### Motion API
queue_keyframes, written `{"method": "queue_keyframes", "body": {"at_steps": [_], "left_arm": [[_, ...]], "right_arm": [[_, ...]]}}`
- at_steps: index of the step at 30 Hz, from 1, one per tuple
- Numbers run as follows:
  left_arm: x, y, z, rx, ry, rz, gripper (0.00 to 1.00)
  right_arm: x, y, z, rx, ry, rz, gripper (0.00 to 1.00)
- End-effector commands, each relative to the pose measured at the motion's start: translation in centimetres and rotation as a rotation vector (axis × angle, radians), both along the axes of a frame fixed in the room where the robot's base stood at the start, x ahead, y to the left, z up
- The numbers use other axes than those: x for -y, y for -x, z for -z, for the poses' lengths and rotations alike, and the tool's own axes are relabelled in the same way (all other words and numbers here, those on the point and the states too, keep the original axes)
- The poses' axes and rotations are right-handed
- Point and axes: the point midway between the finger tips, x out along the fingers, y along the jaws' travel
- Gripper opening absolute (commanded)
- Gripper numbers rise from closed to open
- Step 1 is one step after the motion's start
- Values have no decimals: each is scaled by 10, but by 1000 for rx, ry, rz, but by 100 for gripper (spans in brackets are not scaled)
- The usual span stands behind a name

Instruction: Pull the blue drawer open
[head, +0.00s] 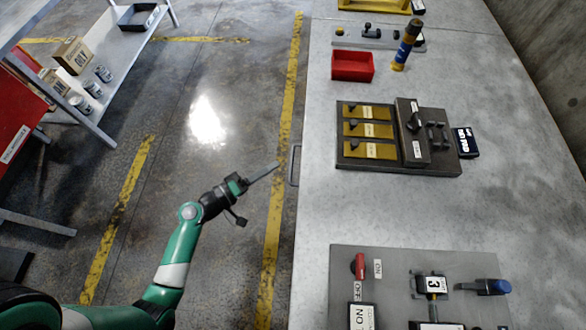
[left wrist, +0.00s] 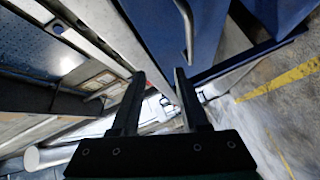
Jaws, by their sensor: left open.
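The blue drawer (left wrist: 150,28) shows only in the left wrist view, as a dark blue front at the top. A grey bar handle (left wrist: 187,32) stands out from it. In the head view the handle (head: 293,165) sticks out from the left edge of the grey workbench (head: 310,215); the drawer front is hidden under the top. My left gripper (head: 279,165) is just left of the handle in the head view and points at it. In the left wrist view its two fingers (left wrist: 160,95) are apart with nothing held; the handle lies beyond the right fingertip, not between the fingers.
The bench top carries a red bin (head: 352,66), a dark panel with yellow plates (head: 398,172) and a grey switch panel (head: 380,258). A shelf with a cardboard box (head: 72,55) and cans stands at the upper left. The floor (head: 200,125) between is clear.

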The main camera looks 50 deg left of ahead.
Motion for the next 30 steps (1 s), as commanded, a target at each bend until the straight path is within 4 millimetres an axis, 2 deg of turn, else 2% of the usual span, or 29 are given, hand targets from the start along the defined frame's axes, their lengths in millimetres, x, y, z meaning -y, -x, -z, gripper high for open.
{"method": "queue_keyframes", "body": {"at_steps": [1, 3, 6, 10, 14, 24, 30], "left_arm": [[-1, 19, 26, -29, 89, -39, 45], [0, 34, 43, -43, 169, -75, 45], [1, 42, 49, -49, 209, -92, 45], [1, 38, 49, -48, 208, -88, 45], [3, 21, 52, -47, 205, -84, 45], [8, -52, 62, -46, 204, -84, 45], [8, -73, 65, -47, 204, -87, 45]], "right_arm": [[0, 0, 4, 0, 0, 0, 0], [0, 0, 5, 0, 0, 0, 0], [0, 0, 5, 0, 0, 1, 0], [0, 0, 5, 1, 0, 1, 0], [0, 0, 8, 1, 0, 1, 0], [0, 0, 20, 0, 0, 1, 0], [0, 0, 23, 0, 0, 0, 0]]}}
